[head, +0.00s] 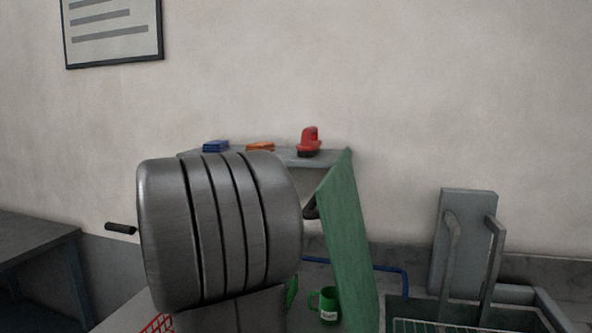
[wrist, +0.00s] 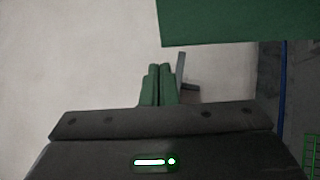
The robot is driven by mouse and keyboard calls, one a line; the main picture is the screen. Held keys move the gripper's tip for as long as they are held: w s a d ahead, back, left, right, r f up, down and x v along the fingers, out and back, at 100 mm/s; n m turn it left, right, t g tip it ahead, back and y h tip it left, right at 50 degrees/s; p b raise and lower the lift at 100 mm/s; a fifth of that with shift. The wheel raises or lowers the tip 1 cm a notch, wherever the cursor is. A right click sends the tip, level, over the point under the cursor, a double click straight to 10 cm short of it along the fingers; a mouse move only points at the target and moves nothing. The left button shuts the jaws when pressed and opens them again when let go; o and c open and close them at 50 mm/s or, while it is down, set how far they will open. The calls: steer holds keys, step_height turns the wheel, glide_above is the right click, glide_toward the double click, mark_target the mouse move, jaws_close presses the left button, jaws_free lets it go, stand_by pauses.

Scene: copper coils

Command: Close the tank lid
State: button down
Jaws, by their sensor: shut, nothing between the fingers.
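A flat green panel, which looks like the tank lid (head: 346,245), stands steeply tilted right of my arm in the head view. A dark piece at its left edge may be a handle; I cannot tell. The tank (head: 395,316), dark green with a wire grid inside, is at lower right and open on top. In the wrist view the lid (wrist: 238,20) fills the upper right. My gripper (wrist: 159,70) shows there with green fingers together and empty, below and left of the lid's edge, with no visible contact. My arm hides the gripper in the head view.
A green mug (head: 328,305) stands left of the tank. A grey upright plate with two bars (head: 465,240) rises behind the tank. A blue pipe (head: 385,267) runs behind the lid. A shelf (head: 290,161) holds a red tool (head: 309,141). A bench (head: 35,238) is at left.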

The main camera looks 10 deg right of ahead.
steer(key=s+d+p+x, duration=0.1)
steer(key=s+p+x, duration=0.1)
steer(key=x, duration=1)
steer(key=shift+s+r+p, duration=0.15)
steer(key=shift+s+p, duration=0.1)
steer(key=shift+p, duration=0.35)
